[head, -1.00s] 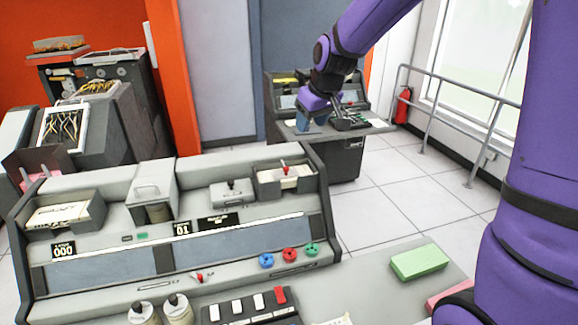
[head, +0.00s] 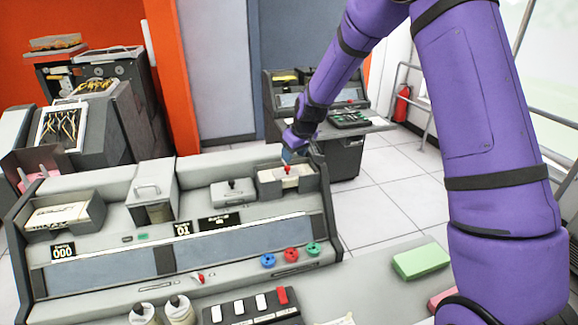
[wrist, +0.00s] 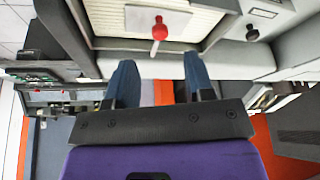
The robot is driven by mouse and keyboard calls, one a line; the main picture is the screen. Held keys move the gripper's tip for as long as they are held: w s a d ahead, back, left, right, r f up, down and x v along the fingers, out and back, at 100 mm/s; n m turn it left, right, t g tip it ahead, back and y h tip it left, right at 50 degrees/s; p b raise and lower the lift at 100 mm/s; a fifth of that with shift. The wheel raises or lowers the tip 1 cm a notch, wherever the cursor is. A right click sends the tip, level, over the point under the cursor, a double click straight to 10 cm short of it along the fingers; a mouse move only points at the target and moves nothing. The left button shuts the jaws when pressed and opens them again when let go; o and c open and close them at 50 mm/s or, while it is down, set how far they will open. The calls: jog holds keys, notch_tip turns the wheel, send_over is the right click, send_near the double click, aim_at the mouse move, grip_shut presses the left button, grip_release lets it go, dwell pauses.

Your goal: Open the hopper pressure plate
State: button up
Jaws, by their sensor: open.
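The hopper (head: 308,187) is a grey open-topped box at the right end of the near console's raised back. It holds cream cards, and a red-knobbed lever (head: 287,170) stands at its pressure plate. In the wrist view the red knob (wrist: 160,30) sits on a light stem in front of the pressure plate (wrist: 145,17). My gripper (wrist: 161,76) is open and empty, with two blue fingers. The knob lies beyond the fingertips, roughly midway between them and apart from both. In the head view my gripper (head: 290,155) is just behind and above the knob, partly hidden by the wrist.
A grey box with a black knob (head: 232,185) stands left of the hopper; it also shows in the wrist view (wrist: 252,33). A handled grey bin (head: 152,190) and a card tray (head: 62,214) stand farther left. A second console (head: 340,140) is behind. Floor is clear at right.

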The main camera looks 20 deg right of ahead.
aim_at(288, 167)
jog(key=x, duration=0.6)
jog(key=shift+w+f, duration=0.15)
jog(key=shift+f, duration=0.05)
jog(key=shift+c, duration=0.4)
grip_shut()
